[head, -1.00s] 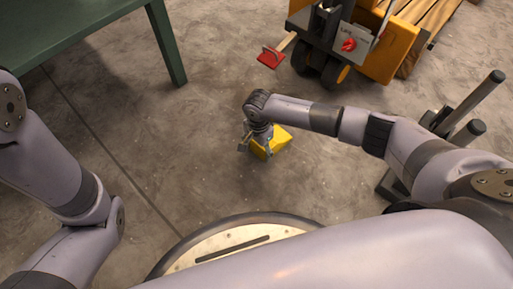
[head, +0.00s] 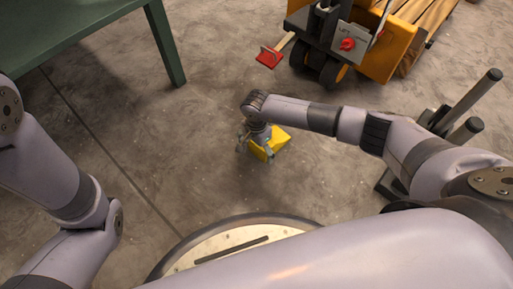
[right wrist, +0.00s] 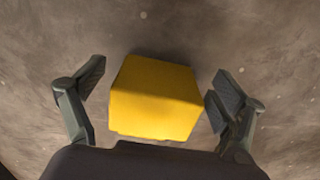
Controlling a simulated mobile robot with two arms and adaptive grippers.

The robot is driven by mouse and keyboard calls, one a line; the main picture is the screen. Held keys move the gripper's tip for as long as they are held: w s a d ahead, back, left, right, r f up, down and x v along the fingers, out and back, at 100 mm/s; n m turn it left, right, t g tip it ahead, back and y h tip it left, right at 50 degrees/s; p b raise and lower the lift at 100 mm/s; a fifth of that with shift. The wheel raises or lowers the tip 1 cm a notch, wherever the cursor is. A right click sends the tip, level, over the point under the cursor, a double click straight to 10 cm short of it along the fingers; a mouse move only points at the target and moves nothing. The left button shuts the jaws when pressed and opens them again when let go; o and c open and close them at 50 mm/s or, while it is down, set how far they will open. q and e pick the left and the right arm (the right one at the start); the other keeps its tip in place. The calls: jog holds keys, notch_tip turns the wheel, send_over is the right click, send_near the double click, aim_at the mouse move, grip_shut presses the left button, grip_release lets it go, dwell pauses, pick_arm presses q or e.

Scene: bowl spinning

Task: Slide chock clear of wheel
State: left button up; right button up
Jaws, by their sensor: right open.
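The yellow chock (head: 279,140) lies on the concrete floor in the middle of the head view, apart from the wheel. In the right wrist view the chock (right wrist: 155,98) sits between the two fingers. My right gripper (head: 256,150) is down at the chock, partly covering it. Its fingers (right wrist: 155,90) are open, with a gap on the left of the chock and a narrow gap or light contact on the right. The dark wheel (head: 334,72) is under the orange machine, above and right of the chock. My left gripper is outside the view.
The orange machine (head: 391,52) carries a panel with a red knob. A red piece (head: 269,57) on a wooden handle sticks out from it. A green table (head: 95,32) stands at upper left. A dark stand with posts (head: 466,131) is at right. Floor around the chock is clear.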

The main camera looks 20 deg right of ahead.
notch_tip(320, 180, up, 12)
dwell(0.6)
dwell(0.4)
